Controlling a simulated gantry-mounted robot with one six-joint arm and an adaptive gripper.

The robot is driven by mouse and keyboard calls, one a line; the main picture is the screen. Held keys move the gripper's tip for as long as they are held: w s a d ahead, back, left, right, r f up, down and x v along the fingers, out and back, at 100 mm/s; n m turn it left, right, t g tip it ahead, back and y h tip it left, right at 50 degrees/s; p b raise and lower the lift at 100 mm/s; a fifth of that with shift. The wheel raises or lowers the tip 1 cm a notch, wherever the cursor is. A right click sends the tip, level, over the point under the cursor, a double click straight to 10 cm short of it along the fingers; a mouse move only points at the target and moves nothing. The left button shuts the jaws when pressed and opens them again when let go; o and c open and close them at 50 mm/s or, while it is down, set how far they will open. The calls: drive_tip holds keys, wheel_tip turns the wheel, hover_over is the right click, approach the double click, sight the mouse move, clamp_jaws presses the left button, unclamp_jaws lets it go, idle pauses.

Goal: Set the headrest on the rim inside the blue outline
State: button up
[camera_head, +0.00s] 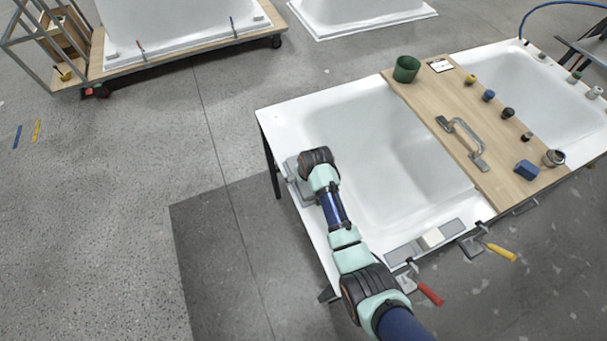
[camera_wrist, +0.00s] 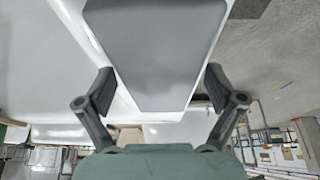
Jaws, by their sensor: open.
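A grey pad, which looks like the headrest (camera_wrist: 170,45), lies between the two fingers of my gripper (camera_wrist: 159,78) in the wrist view. My fingers are spread, one on each side of the pad; I cannot tell whether they touch it. In the head view a grey edge of the headrest (camera_head: 292,167) shows at the left end rim of the near white bathtub (camera_head: 270,122), beside my wrist, which hides much of it and my fingers. I see no blue outline in either view; it may be hidden under the pad or my arm.
A wooden board (camera_head: 432,97) across the tub carries a green cup (camera_head: 406,69), a grey handle (camera_head: 462,138), a blue block (camera_head: 526,169) and several small knobs. A grey tray (camera_head: 404,254) with a white block and clamps (camera_head: 498,251) line the front rim. The basin is empty.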

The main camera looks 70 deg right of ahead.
drive_tip(key=p+v, duration=0.3)
drive_tip(key=v, duration=0.9)
drive_tip(key=shift+r+p, duration=0.15)
drive_tip(key=shift+p, duration=0.2)
drive_tip(key=shift+w, duration=0.1)
drive_tip(key=w+a+r+n+t, duration=0.3)
drive_tip(key=w+a+r, duration=0.3)
drive_tip(key=w+a, duration=0.45)
drive_tip(key=a+r+n+t+y, duration=0.1)
drive_tip(key=a+r, duration=0.4)
drive_tip(key=a, duration=0.5)
drive_tip(key=s+a+r+n+t+y, duration=0.1)
drive_tip(key=a+r+n+t, duration=0.2)
drive_tip(key=a, duration=0.6)
drive_tip(key=a+r+n+t+y, duration=0.1)
drive_tip(key=a+r+t, duration=0.1)
drive_tip(key=a+r, duration=0.5)
drive_tip(key=a, duration=0.3)
drive_tip(key=shift+s+a+n+t, duration=0.2)
drive_tip(key=shift+a+n+t, duration=0.1)
drive_tip(key=shift+n, duration=0.1)
